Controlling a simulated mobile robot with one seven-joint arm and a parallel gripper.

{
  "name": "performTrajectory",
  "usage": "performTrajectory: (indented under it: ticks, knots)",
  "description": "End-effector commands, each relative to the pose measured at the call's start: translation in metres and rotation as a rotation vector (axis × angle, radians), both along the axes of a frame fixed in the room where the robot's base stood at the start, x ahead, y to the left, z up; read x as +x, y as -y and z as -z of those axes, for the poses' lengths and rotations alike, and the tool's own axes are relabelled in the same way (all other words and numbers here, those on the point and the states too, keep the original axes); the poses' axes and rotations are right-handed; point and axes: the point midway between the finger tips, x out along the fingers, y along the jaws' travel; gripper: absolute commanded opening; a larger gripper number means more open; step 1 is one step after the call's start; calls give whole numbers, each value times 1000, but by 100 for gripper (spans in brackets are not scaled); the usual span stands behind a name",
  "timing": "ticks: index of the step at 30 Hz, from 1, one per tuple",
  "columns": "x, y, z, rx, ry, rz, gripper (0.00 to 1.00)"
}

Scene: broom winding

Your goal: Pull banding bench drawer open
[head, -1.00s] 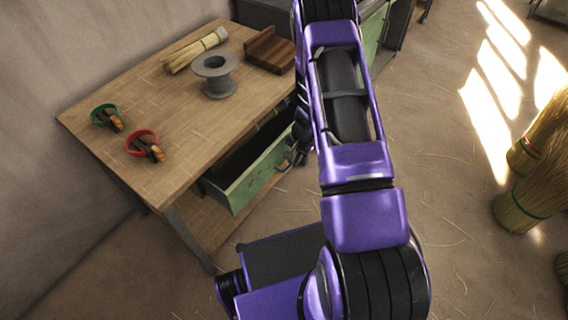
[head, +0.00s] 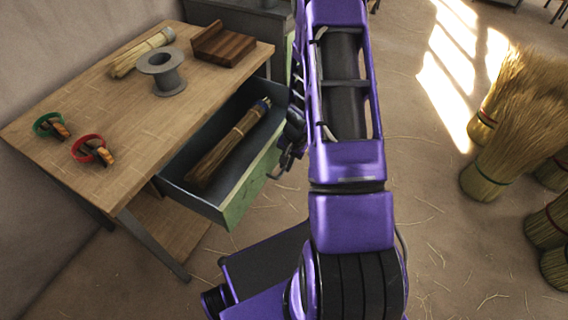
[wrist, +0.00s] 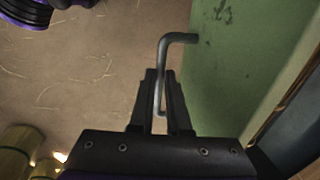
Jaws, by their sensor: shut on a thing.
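The banding bench (head: 135,110) has a wooden top and stands at the left in the head view. Its drawer (head: 240,192), with a worn green front, is pulled well out. A straw bundle (head: 228,145) lies inside it. In the wrist view the green drawer front (wrist: 235,70) fills the right side, and its bent metal handle (wrist: 178,38) sticks out from it. My gripper (wrist: 160,95) is shut on the handle, with a finger on each side of the bar. In the head view my arm hides part of the gripper and the handle.
On the bench top are a grey spool (head: 162,72), a wooden block (head: 222,44), a straw bundle (head: 142,52), and green-looped (head: 50,125) and red-looped (head: 92,150) tools. Several brooms (head: 515,130) stand on the floor at the right. Floor between them and my arm is clear.

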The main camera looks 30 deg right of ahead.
Motion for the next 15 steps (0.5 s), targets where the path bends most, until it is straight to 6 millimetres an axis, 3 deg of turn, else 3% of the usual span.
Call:
performTrajectory:
  ticks: [7, 8, 12, 15]
  knots:
    - [0, 0, 0, 1, -1, 0, 0]
    - [0, 0, 0, 1, -1, 0, 18]
    - [0, 0, 0, 1, -1, 0, 44]
    - [0, 0, 0, 0, 0, 0, 45]
